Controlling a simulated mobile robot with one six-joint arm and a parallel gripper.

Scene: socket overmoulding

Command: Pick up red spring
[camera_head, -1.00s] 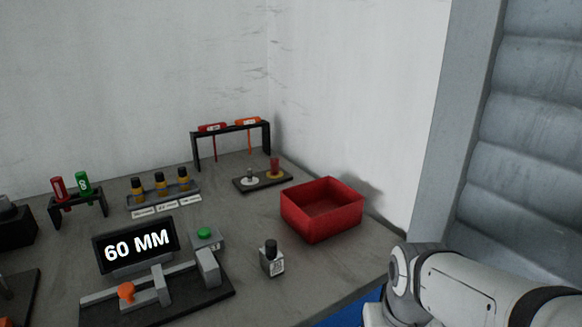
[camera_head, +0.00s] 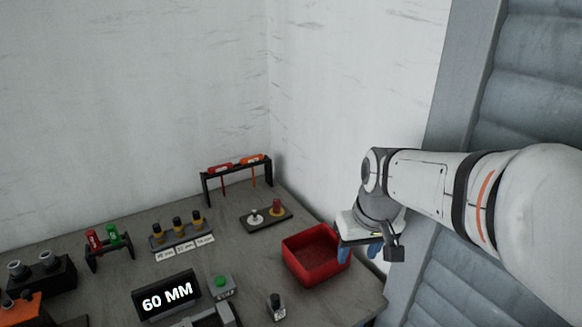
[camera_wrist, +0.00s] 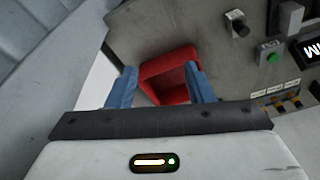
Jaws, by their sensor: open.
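The red spring (camera_head: 277,206) stands upright on the right part of a small dark base (camera_head: 265,219) near the back of the table, beside a white-based peg (camera_head: 255,215). My gripper (camera_head: 364,250) is at the right edge of the table, by the right side of the red box, in front and to the right of the spring. In the wrist view my gripper (camera_wrist: 158,86) shows two blue fingers spread apart with nothing between them, and the red box beyond. The spring cannot be made out in the wrist view.
The open red box (camera_head: 312,257) stands between my gripper and the spring's base. A black rack (camera_head: 237,180) with red and orange tools stands behind the base.

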